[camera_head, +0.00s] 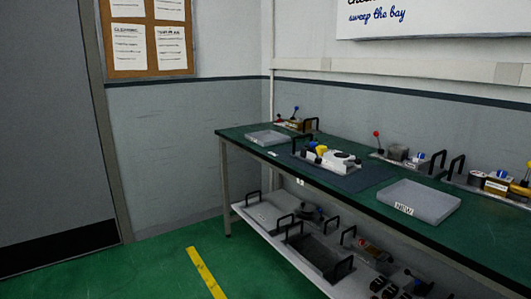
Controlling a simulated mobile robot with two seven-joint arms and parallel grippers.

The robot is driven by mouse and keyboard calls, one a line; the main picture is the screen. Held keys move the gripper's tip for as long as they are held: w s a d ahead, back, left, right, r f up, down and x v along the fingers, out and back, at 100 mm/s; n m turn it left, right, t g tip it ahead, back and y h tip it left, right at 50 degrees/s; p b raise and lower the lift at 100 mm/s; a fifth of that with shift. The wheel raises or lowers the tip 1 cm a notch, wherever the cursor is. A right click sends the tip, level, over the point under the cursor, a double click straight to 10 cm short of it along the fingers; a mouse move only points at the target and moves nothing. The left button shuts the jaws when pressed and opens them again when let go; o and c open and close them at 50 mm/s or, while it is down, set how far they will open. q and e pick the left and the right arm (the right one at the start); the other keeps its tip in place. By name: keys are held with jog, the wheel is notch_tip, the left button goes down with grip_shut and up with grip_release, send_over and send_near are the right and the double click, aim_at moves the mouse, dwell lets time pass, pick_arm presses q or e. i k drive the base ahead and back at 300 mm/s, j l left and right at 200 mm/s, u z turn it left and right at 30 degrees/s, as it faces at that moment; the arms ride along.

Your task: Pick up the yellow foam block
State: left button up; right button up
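A small yellow block (321,150) sits on or against the white-and-grey device (333,159) on the dark mat in the middle of the green-topped bench (372,207). Another yellow-fronted piece (496,187) shows at the right end of the bench, and a yellowish piece (294,122) is at its far left end. They are too small to tell which is foam. Neither of my grippers is in view.
A shallow grey tray (266,138) is at the bench's left end, and a larger tray labelled NEW (420,201) is near its front edge. Handled carriers line the back and the lower shelf (262,213). Green floor (150,270) is clear at left.

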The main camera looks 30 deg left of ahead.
aim_at(321, 149)
jog(key=u, duration=0.5)
jog(key=i+j+z, duration=0.1)
jog(key=i+j, duration=0.2)
jog(key=i, duration=0.2)
jog(key=i+j+z, duration=0.1)
jog(key=i+j, duration=0.25)
jog(key=i, duration=0.15)
